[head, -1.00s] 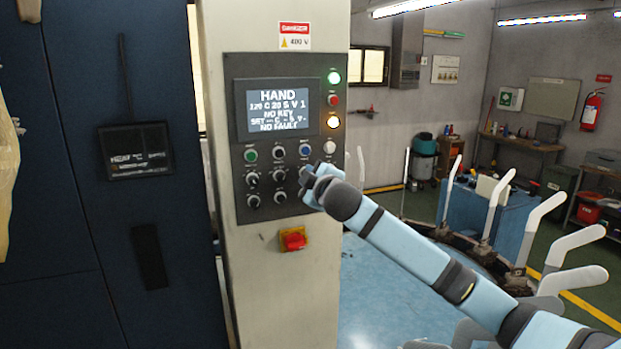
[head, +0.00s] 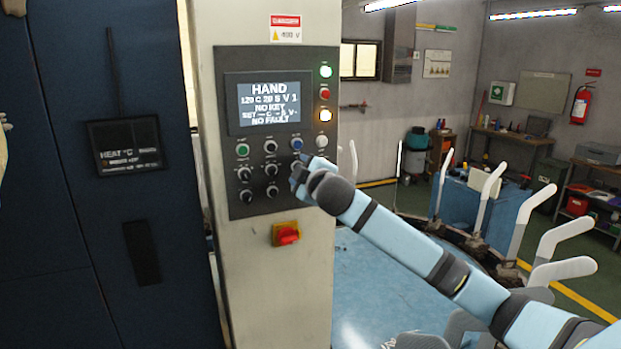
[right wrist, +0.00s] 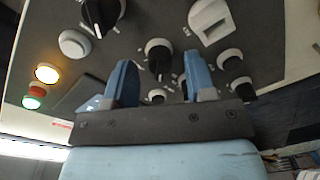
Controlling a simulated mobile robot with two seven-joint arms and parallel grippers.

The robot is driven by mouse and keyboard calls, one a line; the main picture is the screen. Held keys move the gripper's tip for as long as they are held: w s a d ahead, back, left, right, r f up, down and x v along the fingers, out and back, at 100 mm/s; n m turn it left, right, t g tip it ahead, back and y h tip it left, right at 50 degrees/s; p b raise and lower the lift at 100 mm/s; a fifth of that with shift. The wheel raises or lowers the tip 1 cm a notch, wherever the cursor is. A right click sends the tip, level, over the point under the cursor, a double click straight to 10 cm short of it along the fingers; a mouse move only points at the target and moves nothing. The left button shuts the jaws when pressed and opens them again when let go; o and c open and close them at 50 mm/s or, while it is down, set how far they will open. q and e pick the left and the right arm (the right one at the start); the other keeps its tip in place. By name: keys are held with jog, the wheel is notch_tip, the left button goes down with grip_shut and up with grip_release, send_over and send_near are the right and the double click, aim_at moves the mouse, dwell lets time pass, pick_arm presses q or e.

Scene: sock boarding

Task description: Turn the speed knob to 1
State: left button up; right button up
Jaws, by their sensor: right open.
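The control panel (head: 232,120) stands upright on a pale column, with a lit screen (head: 269,103) reading HAND, a line ending in V 1, NO KEY and NO FAULT. Black knobs with pale rings sit below it, such as one at lower left (head: 246,196). The knob labels are too small to read, so I cannot tell which is the speed knob. My right gripper (head: 298,174) is at the panel's lower right, covering part of the knob area. In the right wrist view its two blue fingers (right wrist: 161,82) are open, with a dark knob (right wrist: 158,58) between them; contact is unclear.
A red and yellow switch (head: 286,234) sits on the column below the panel. Green, red and amber lamps (head: 325,93) line the panel's right edge. A dark cabinet (head: 80,250) stands at left. Pale curved forms (head: 570,237) rise at right.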

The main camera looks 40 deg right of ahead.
jog(key=b+v, duration=0.3)
jog(key=v, duration=1)
jog(key=shift+s+b, duration=0.25)
jog(key=shift+b, duration=0.1)
jog(key=s+a+f+m+g+y, duration=0.1)
jog(key=a+f+y, duration=0.15)
jog(key=f, duration=0.75)
jog(key=s+a+f+g+y, duration=0.1)
jog(key=a+f, duration=0.3)
jog(key=f, duration=0.6)
jog(key=s+a+f+m+g+y, duration=0.1)
jog(key=a+f+g, duration=0.15)
jog(key=f, duration=0.75)
jog(key=s+a+f+m, duration=0.1)
jog(key=s+a+f, duration=0.3)
jog(key=s+f, duration=0.3)
jog(key=s+a+f+m+g+y, duration=0.1)
jog(key=s+a+f+m, duration=0.1)
jog(key=s+f, duration=0.5)
jog(key=s+a+f+m+y, duration=0.1)
jog(key=s+a+f, duration=0.4)
jog(key=s+f, duration=0.2)
notch_tip(320, 180, down, 2)
jog(key=shift+a+f+m+g, duration=0.25)
jog(key=shift+a+m+g, duration=0.05)
jog(key=shift+m+g, duration=0.1)
